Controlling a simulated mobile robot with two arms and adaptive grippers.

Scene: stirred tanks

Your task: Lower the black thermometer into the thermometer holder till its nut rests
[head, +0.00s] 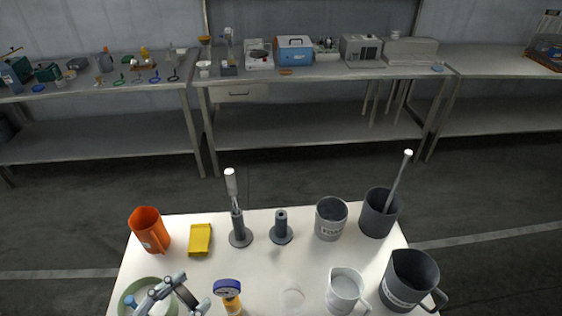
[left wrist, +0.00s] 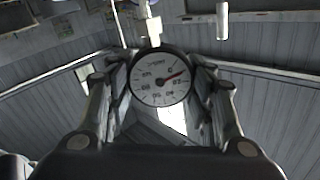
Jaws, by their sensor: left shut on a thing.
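My left gripper (head: 193,291) is low over the near left of the white table. In the left wrist view its fingers are shut on the black thermometer (left wrist: 160,78), which has a round white dial and a red needle facing the camera. The thermometer's stem and nut are hidden there, and I cannot make it out clearly in the head view. A dark grey upright holder (head: 281,231) with an open, empty top stands beyond the gripper to the right, apart from it. My right gripper is not in view.
A similar stand (head: 240,235) holds a white-topped probe (head: 231,182). A blue-rimmed gauge (head: 228,287) is close right of my gripper.

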